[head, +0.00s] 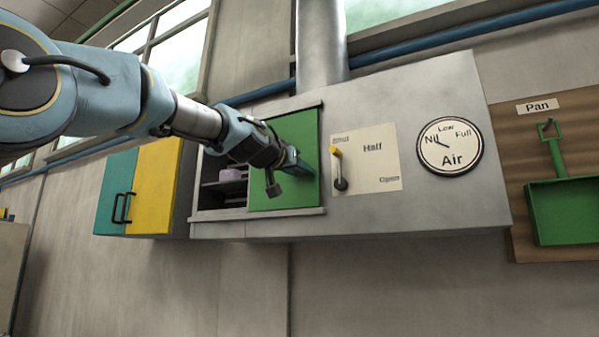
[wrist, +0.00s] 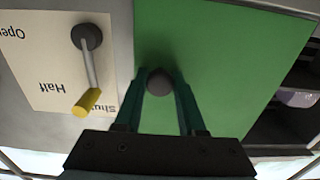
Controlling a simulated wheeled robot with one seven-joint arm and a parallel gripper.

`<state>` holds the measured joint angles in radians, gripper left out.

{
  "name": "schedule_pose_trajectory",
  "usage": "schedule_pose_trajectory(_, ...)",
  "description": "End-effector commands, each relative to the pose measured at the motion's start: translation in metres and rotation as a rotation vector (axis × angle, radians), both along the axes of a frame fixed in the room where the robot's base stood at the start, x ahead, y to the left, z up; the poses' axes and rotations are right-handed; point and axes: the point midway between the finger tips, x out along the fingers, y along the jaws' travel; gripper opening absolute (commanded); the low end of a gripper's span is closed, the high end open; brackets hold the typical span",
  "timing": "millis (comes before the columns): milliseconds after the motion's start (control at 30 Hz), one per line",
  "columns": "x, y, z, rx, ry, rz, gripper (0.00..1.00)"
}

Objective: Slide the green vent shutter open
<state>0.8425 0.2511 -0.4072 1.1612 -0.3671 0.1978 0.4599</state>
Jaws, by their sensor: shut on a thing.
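The green vent shutter (head: 298,130) is a flat panel in a railed frame on the grey wall cabinet. It covers the right part of the opening; the left part is uncovered and shows dark shelves. The shutter also fills the middle of the wrist view (wrist: 235,50). My gripper (head: 306,168) reaches in from the left across the opening. In the wrist view its fingers (wrist: 159,88) are shut on the shutter's dark round knob (wrist: 159,80). The gripper hides the knob in the head view.
A lever with a yellow end (head: 336,152) on a plate marked Shut, Half and Open sits right of the shutter. The Air dial (head: 450,147) points near Nil. A pinkish object (head: 233,174) lies inside the opening. A yellow cabinet door (head: 155,187) is at left.

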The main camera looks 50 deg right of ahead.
Motion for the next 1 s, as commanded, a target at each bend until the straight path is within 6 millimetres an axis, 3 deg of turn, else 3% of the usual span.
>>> schedule_pose_trajectory(200, -0.006, -0.002, 0.0, 0.001, 0.001, -0.01, 0.0)
schedule_pose_trajectory(233, -0.006, -0.002, 0.0, 0.001, 0.001, -0.011, 0.43)
schedule_pose_trajectory(433, -0.005, -0.001, 0.0, 0.001, 0.001, -0.009, 0.65)
schedule_pose_trajectory(767, -0.004, 0.002, -0.001, 0.0, 0.001, -0.005, 0.67)
schedule_pose_trajectory(1000, -0.011, 0.033, -0.006, -0.002, -0.003, -0.002, 0.67)
